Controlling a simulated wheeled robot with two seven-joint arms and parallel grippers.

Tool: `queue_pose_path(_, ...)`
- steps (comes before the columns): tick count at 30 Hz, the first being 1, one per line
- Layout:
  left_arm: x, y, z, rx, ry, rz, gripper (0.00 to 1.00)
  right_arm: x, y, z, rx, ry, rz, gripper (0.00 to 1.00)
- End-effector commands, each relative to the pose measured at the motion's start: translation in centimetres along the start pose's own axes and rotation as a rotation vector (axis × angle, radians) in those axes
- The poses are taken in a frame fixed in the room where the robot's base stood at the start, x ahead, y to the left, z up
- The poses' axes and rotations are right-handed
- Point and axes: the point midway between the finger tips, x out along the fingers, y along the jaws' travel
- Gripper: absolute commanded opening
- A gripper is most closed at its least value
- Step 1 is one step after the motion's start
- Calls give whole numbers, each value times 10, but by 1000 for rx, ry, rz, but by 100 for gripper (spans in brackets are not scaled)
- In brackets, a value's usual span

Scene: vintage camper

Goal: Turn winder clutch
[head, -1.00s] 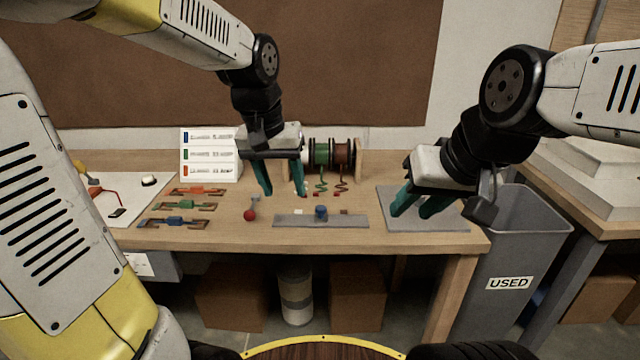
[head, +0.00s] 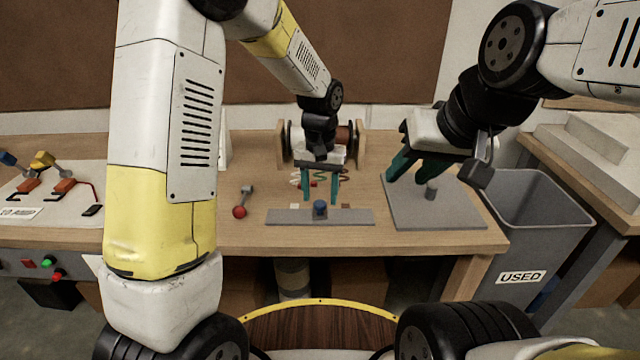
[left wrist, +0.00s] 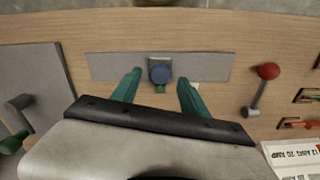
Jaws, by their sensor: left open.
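A blue knob (head: 320,207) sits on a long grey plate (head: 350,217) at the front of the bench; it also shows in the left wrist view (left wrist: 161,72). I cannot tell for sure which part is the winder clutch. My left gripper (head: 320,195) is open with teal fingers pointing down, just behind the knob. In the left wrist view the knob lies between and beyond the fingertips (left wrist: 158,82), with no contact visible. My right gripper (head: 408,172) looks open and empty over a grey pad with a grey peg (head: 431,190).
A red-ball lever (head: 240,211) stands left of the plate. Spools (head: 345,137) on a wooden stand are behind my left gripper. The grey pad (head: 450,215) lies to the right, beside a grey bin (head: 540,215) marked USED. My left arm hides part of the bench.

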Motion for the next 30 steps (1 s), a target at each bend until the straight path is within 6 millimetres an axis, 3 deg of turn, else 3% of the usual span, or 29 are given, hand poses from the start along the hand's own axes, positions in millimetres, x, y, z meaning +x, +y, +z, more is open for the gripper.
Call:
queue_pose_path(4,13,0,0,0,-1,0,52,0,0,0,0,0,0,36)
queue_pose_path(13,15,0,0,0,1,0,52,0,0,0,0,0,0,36)
queue_pose_path(21,15,0,0,0,1,0,0,0,0,0,0,0,0,36)
queue_pose_path(30,15,0,0,0,1,0,0,0,0,0,0,0,0,36)
